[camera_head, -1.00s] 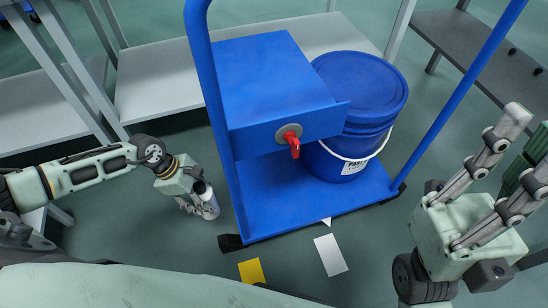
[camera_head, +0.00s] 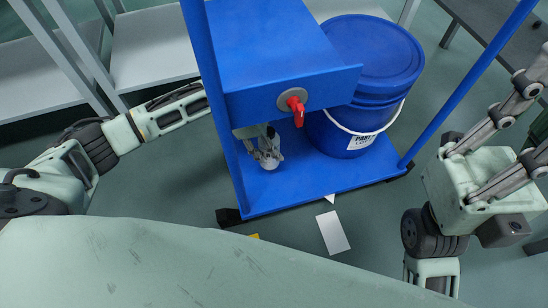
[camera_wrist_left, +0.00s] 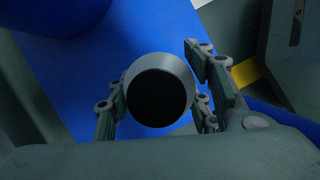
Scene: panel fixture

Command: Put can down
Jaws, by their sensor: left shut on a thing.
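The can (camera_head: 269,162) is a small light-grey cylinder, partly hidden by the fingers. My left gripper (camera_head: 265,150) is shut on it, over the lower blue deck of the cart (camera_head: 300,188) and below the red-handled box. In the left wrist view the can (camera_wrist_left: 160,88) shows end-on, with a dark round end and a grey rim, between the two fingers (camera_wrist_left: 162,105). Blue deck lies behind it; I cannot tell if the can touches it. My right gripper (camera_head: 532,120) is open and empty at the right, away from the cart.
A blue bucket (camera_head: 372,60) with a label stands on the deck to the right. The blue box (camera_head: 290,80) with a red handle (camera_head: 296,108) overhangs the deck. A blue post (camera_head: 208,80) rises at left. Grey shelves (camera_head: 150,45) stand behind. Bare deck lies in front of the bucket.

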